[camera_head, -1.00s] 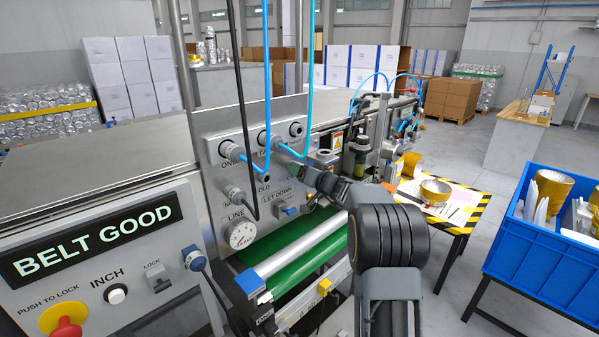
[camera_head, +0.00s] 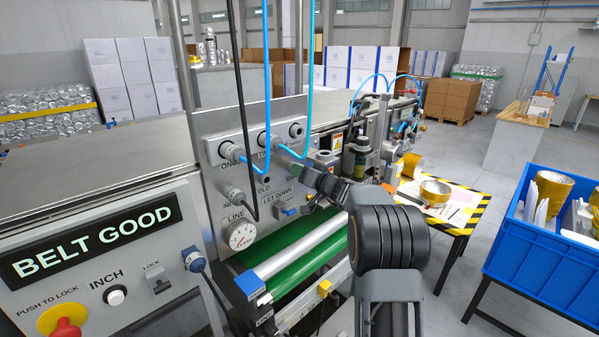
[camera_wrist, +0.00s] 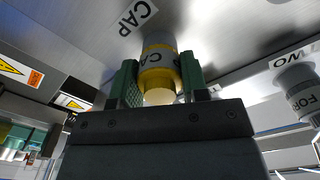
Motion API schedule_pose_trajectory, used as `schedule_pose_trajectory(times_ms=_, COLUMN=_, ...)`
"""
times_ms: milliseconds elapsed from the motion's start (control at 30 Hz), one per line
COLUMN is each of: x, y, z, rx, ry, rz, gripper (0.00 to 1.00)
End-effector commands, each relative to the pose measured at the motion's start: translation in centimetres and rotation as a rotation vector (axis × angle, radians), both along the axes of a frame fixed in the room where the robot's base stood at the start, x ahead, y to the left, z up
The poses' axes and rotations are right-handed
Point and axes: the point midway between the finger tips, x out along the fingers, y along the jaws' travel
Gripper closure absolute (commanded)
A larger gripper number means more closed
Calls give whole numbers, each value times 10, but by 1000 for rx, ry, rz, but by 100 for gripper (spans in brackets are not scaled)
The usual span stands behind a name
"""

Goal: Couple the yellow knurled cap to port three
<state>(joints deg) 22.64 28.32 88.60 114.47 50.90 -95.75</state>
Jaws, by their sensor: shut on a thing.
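The yellow knurled cap (camera_wrist: 158,82) is between the green-padded fingers of my gripper (camera_wrist: 160,88) in the wrist view. It has a white band with dark letters, partly cut off by the fingers. A grey ring shows behind it, against the metal panel near a CAP label (camera_wrist: 137,15). I cannot tell whether the cap is seated on a post or free. In the head view my gripper (camera_head: 303,173) is at the panel, below the top row of ports, and the cap is hidden. The right-hand top port (camera_head: 296,130), apparently port three, shows a dark, bare face.
Blue hoses run to the left top port (camera_head: 230,152) and middle top port (camera_head: 265,139). A labelled hose end (camera_wrist: 303,97) hangs at right in the wrist view. The green belt (camera_head: 300,255) lies below.

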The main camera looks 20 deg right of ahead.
Motion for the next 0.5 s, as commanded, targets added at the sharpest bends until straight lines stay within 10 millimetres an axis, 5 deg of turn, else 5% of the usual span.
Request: schedule_pose_trajectory(times_ms=500, x=-4, y=-2, z=-1, rx=-1, ry=0, rz=0, gripper=87)
